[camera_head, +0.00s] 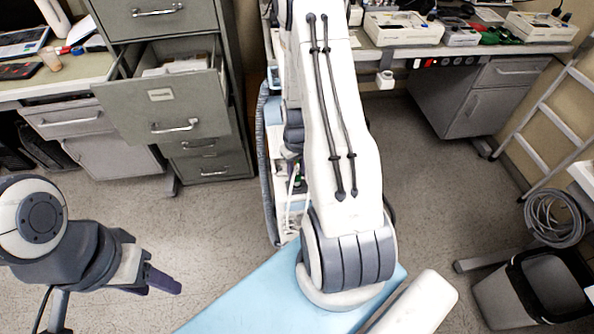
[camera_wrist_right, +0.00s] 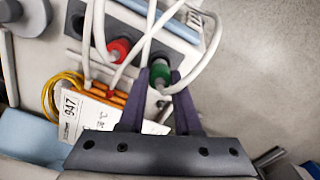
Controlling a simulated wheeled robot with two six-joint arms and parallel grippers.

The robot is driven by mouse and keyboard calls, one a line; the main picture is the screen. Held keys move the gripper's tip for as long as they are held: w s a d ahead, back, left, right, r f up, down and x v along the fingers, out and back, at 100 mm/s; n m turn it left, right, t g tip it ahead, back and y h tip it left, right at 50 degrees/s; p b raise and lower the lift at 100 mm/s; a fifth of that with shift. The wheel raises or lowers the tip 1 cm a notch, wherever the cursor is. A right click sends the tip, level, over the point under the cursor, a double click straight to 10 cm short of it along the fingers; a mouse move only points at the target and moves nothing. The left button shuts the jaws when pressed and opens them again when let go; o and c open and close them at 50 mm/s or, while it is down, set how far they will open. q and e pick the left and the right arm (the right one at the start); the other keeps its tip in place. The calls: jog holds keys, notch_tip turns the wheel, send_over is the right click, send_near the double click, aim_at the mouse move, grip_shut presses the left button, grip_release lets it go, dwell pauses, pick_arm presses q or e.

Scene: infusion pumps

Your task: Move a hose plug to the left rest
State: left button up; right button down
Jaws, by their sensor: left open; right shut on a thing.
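In the right wrist view, my right gripper (camera_wrist_right: 159,78) has its two purple fingers closed on the sides of a green hose plug (camera_wrist_right: 160,72). A red hose plug (camera_wrist_right: 119,49) is at the same panel, to the left. White hoses (camera_wrist_right: 198,72) loop around both. In the head view, my right arm hides most of the pump stand (camera_head: 291,190). My left gripper (camera_head: 162,280) is open and empty over the floor.
Yellow cables (camera_wrist_right: 63,88) and a white label marked 947 (camera_wrist_right: 70,104) lie left of the fingers. A cabinet with an open drawer (camera_head: 160,97) stands left of the pump stand. A light blue surface (camera_head: 245,290) is below.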

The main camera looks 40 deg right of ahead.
jog(key=shift+f+b, duration=0.55)
jog(key=shift+f, duration=0.25)
jog(key=c, duration=0.5)
grip_release()
jog(key=shift+r, duration=0.1)
